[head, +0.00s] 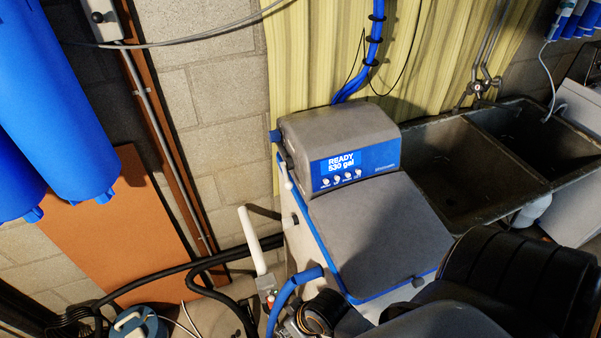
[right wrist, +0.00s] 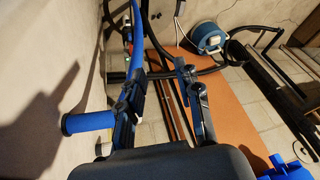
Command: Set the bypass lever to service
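The water softener (head: 385,235) is a grey-topped cabinet with a blue display reading "READY 530 gal". A blue grip (head: 308,274), which looks like the bypass lever, sits low beside its front left side with a curved blue piece running down from it. In the right wrist view a blue cylindrical grip (right wrist: 88,122) lies just left of my right gripper (right wrist: 163,88). Its two dark fingers are spread, with nothing visibly held between them; the left finger partly covers the grip's inner end. I cannot tell whether they touch. My left gripper is not in view.
A white upright handle (head: 252,240) stands left of the softener. Black hoses (head: 165,277) run along the wall to a blue canister (head: 137,325). A dark double sink (head: 450,165) is at the right. An orange panel (head: 115,215) leans at the left below blue filter housings (head: 60,110).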

